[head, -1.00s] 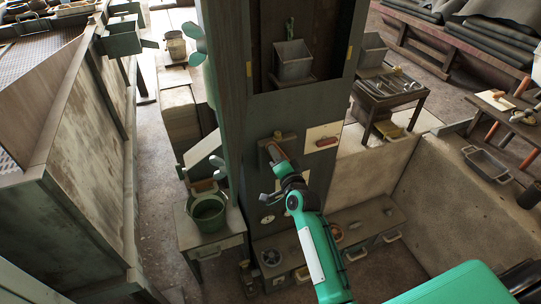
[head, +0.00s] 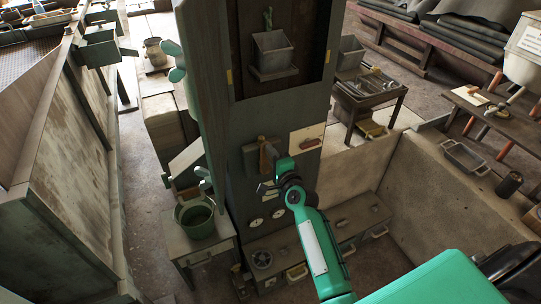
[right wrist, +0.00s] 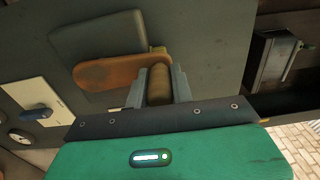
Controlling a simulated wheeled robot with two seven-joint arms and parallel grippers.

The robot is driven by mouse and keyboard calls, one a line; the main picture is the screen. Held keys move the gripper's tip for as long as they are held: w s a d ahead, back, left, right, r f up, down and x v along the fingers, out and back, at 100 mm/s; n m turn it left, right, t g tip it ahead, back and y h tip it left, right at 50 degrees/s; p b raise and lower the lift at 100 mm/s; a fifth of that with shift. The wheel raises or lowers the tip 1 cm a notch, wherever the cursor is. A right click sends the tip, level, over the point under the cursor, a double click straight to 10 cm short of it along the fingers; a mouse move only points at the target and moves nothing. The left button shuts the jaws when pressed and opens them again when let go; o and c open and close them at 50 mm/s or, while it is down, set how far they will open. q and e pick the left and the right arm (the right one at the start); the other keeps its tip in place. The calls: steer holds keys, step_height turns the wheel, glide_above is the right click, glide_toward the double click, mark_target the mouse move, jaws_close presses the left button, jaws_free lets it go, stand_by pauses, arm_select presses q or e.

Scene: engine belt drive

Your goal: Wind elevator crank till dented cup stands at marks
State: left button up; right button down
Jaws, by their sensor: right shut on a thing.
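A square grey cup (head: 273,53) stands on a small ledge in the tall opening of the dark elevator column. Its base is slightly below the line between the yellow marks, the left one (head: 229,77) and the right one (head: 327,57), on the opening's edges. I cannot make out a dent. The brown crank (head: 265,155) is on the column's front below; its orange-brown arm (right wrist: 105,72) shows in the right wrist view. My right gripper (right wrist: 158,88) is shut on the crank's rounded handle (right wrist: 159,84). My left gripper is not in view.
A green bucket (head: 196,217) stands on a small table at left. A low concrete wall (head: 425,190) is at right. Another grey cup (head: 350,54) stands behind the column.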

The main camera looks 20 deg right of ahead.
steer(key=shift+d+r, duration=0.1)
steer(key=c, duration=1.2)
jaws_free()
steer(key=s+b, duration=0.2)
steer(key=s, duration=1.1)
steer(key=shift+s+d, duration=0.25)
steer(key=shift+s, duration=0.15)
steer(key=shift+f, duration=0.2)
